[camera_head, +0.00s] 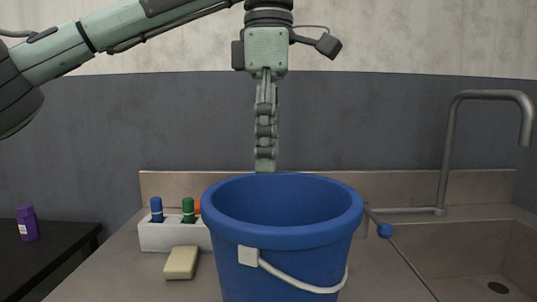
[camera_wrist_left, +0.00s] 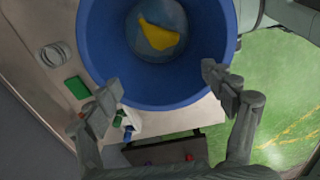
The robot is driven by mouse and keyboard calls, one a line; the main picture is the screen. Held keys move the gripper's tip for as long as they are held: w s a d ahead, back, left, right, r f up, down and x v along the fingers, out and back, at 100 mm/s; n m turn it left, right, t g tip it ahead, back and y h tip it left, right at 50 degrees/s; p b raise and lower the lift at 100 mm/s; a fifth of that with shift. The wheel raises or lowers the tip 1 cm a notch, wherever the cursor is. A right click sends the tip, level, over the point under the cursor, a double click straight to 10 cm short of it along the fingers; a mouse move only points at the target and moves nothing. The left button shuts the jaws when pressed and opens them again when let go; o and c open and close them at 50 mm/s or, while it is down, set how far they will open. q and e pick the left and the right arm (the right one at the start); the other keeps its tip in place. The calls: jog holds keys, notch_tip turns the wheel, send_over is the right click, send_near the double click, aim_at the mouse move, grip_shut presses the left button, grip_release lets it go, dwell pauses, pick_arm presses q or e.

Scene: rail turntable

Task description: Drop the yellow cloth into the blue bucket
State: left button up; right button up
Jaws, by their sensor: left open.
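The blue bucket (camera_head: 300,242) stands upright on the counter in front of me, with its white handle hanging down its front. In the left wrist view the yellow cloth (camera_wrist_left: 160,36) lies crumpled inside the bucket (camera_wrist_left: 92,58), on its pale bottom. The head view hides the cloth behind the bucket wall. My left gripper (camera_head: 265,166) points straight down above the bucket's far rim. In the left wrist view its fingers (camera_wrist_left: 161,78) are spread wide apart with nothing between them. My right gripper is not in view.
A white holder (camera_head: 172,236) with blue- and green-capped bottles stands left of the bucket, behind a pale yellow sponge (camera_head: 181,263). A sink with a tall faucet (camera_head: 446,150) is at right. A purple bottle (camera_head: 27,223) stands on a dark table at far left.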

pick_arm(q)
notch_tip(320, 180, up, 12)
dwell(0.7)
jog(key=shift+f, duration=0.1)
dwell(0.3)
notch_tip(320, 180, down, 12)
jog(key=shift+f, duration=0.25)
dwell(0.5)
